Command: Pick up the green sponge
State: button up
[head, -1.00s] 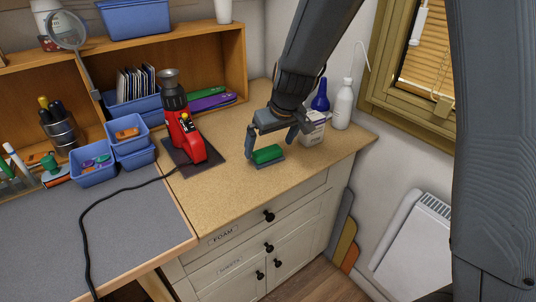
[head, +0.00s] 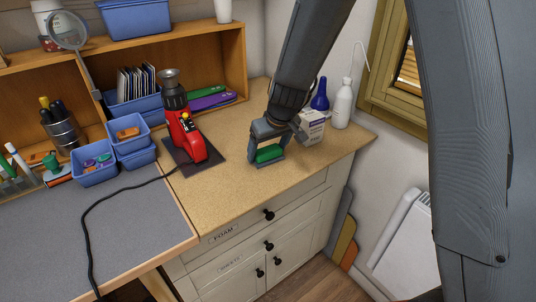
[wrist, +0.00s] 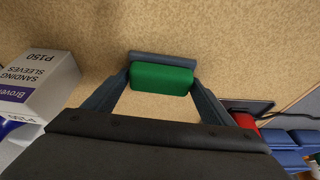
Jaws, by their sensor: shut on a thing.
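The green sponge (head: 268,153) is a small block with a grey-blue layer along one side. It is on the tan worktop near the front edge. In the wrist view, the sponge (wrist: 162,78) lies crosswise between the two fingertips, with its grey-blue strip on the far side. My gripper (head: 268,156) reaches down from above and is shut on the sponge, one finger at each end. The gripper also shows in the wrist view (wrist: 161,80). I cannot tell whether the sponge still touches the worktop.
A white sanding-sleeves box (head: 311,127) stands close on the right, with a blue bottle (head: 320,96) and a white bottle (head: 343,105) behind. A red machine (head: 184,130) on a dark mat stands to the left. Worktop between the mat and sponge is clear.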

aim_at(267, 149)
notch_tip(267, 149, up, 10)
jog(key=shift+r+b, duration=0.1)
jog(key=shift+b, duration=0.45)
